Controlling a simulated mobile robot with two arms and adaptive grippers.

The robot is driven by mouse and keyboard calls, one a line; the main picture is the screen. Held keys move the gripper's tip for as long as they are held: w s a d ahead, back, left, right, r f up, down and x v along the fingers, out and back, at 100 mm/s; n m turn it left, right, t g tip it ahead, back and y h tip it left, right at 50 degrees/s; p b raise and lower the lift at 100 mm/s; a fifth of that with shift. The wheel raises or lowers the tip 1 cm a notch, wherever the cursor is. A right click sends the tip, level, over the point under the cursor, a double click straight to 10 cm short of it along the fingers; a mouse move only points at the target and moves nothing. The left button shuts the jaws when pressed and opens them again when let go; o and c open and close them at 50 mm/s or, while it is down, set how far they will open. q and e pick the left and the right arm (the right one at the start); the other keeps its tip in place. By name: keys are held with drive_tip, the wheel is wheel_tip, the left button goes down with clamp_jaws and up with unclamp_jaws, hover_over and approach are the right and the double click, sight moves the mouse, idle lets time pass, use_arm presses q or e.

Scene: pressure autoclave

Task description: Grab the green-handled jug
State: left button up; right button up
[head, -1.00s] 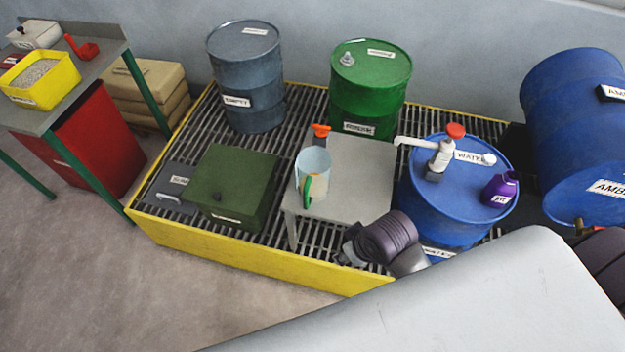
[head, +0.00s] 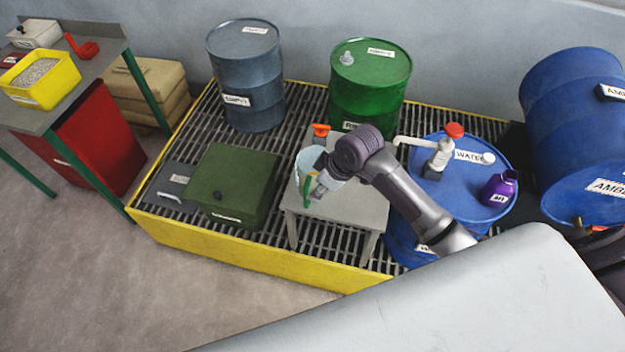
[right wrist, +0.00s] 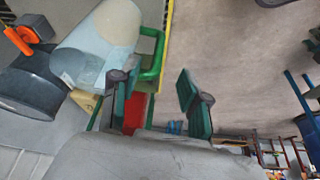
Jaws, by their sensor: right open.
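The jug (head: 305,160), pale and cylindrical with a green handle (head: 306,190), stands on the small grey table, partly hidden by my right arm. My right gripper (head: 320,188) is at the jug's handle side, in front of it. In the right wrist view the jug (right wrist: 98,42) and its green handle (right wrist: 152,52) lie just beyond my open right gripper (right wrist: 157,84). The handle's near end shows close to the gap between the fingers, and I see no grip on it. My left gripper is out of view.
The grey table (head: 362,205) stands on a yellow-edged grating (head: 245,262). An orange-topped item (head: 321,131) is behind the jug. A green box (head: 232,180) is to the left, a blue water drum (head: 470,178) with a pump to the right, and a green drum (head: 368,85) behind.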

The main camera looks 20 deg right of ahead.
sight(306, 199)
drive_tip(key=p+x, duration=0.1)
drive_tip(key=x, duration=0.8)
drive_tip(key=shift+w+a+f, duration=0.1)
drive_tip(key=shift+w+f, duration=0.15)
drive_tip(key=shift+f, duration=0.1)
clamp_jaws()
drive_tip(key=shift+r, duration=0.1)
